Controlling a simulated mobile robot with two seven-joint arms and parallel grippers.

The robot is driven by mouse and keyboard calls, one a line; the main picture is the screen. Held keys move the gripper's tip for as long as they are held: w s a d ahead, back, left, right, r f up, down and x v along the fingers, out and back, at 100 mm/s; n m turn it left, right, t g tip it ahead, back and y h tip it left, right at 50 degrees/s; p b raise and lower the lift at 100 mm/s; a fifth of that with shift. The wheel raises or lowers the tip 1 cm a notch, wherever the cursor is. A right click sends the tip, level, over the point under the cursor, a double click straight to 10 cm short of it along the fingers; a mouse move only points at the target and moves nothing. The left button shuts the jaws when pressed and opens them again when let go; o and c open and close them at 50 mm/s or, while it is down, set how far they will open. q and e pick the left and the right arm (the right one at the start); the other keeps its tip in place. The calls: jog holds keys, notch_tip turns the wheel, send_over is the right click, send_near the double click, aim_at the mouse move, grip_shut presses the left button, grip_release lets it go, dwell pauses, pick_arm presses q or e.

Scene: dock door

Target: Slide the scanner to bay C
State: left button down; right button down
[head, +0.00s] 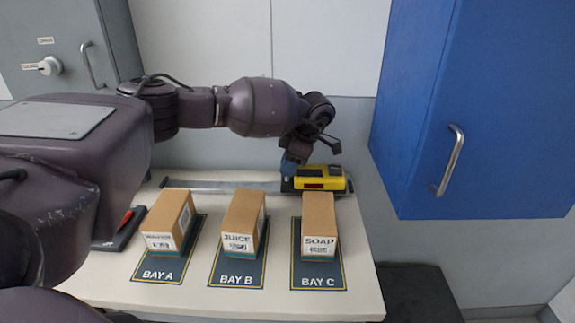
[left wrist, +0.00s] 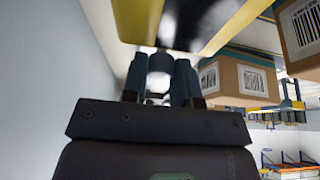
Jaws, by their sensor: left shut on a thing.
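The yellow and black scanner (head: 325,178) sits on the metal rail (head: 220,186) near its right end, behind the bay C mat (head: 334,272) and the SOAP box (head: 319,215). My left gripper (head: 289,172) is at the left end of the scanner, shut on it; the exact grip point is hard to see. In the left wrist view, the blue fingers (left wrist: 161,75) stand close together below the blurred yellow scanner body (left wrist: 135,20). My right gripper is not in view.
The JUICE box (head: 240,215) stands on the bay B mat (head: 235,277), and another box (head: 168,215) on the bay A mat (head: 160,272). A blue cabinet (head: 420,110) with a handle hangs at the right. The rail left of the scanner is clear.

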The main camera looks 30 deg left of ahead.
aim_at(306, 171)
pick_arm(q)
jog(key=shift+w+d, duration=0.1)
jog(key=shift+d, duration=0.05)
jog(key=c, duration=0.9)
grip_release()
jog(key=shift+d, duration=0.1)
jog(key=v, duration=1)
jog(key=shift+r, duration=0.45)
jog(key=shift+w, duration=0.1)
